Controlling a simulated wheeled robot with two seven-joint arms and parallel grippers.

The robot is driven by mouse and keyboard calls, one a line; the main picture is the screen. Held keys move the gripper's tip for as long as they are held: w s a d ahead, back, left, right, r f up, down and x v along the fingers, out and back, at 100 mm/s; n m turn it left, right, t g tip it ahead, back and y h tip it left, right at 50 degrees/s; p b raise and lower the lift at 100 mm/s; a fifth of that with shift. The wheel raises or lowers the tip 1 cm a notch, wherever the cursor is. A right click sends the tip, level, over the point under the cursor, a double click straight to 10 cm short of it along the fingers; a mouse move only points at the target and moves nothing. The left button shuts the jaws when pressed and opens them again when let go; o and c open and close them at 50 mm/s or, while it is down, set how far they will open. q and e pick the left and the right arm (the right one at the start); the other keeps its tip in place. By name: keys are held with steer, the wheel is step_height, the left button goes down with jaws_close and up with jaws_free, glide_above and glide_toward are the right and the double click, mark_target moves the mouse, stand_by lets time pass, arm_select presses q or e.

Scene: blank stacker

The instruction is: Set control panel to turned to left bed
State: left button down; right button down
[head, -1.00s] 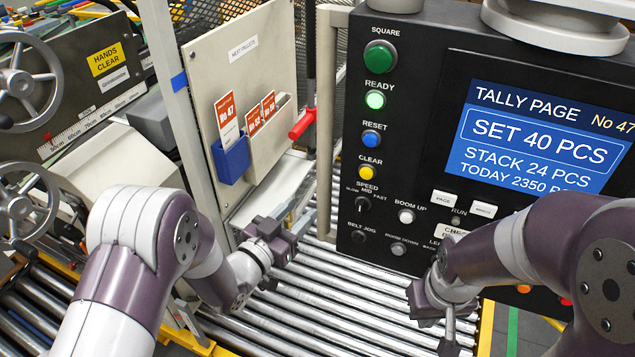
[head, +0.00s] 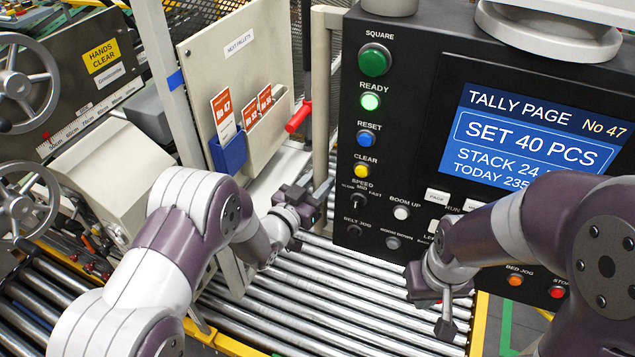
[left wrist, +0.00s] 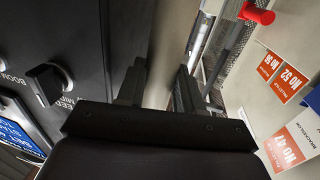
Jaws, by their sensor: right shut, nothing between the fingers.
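The control panel (head: 400,150) is a dark upright box with buttons, knobs and a blue screen. A label starting "LE" (head: 432,239) shows low on it; what lies beside it is hidden behind my right arm, so no left-bed setting is readable. The black speed knob (head: 357,201) is at the lower left and shows large in the left wrist view (left wrist: 48,84). My left gripper (head: 318,198) is open and empty, just left of the panel's lower left edge; its fingers are apart in the left wrist view (left wrist: 158,85). My right gripper (head: 446,318) is shut, empty, below the panel.
A roller conveyor (head: 330,310) runs below. A cream board with a blue card holder (head: 230,153) stands left, with a red-handled lever (head: 298,117) beside it. A post (head: 322,110) stands near my left gripper. Orange and red buttons (head: 515,280) sit low right on the panel.

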arm_select(q)
steer(key=w+d+m+g+h+b, duration=0.2)
steer(key=w+b, duration=0.5)
steer(key=w, duration=0.4)
steer(key=shift+d+r+m+g+h+b, duration=0.2)
steer(key=shift+d+m+g+h+b, duration=0.15)
steer(key=shift+d+h, duration=0.55)
steer(key=shift+w+d, duration=0.1)
steer(key=shift+d, duration=0.15)
steer(key=c, duration=1)
jaws_free()
steer(key=shift+a, duration=0.15)
steer(key=shift+f, duration=0.1)
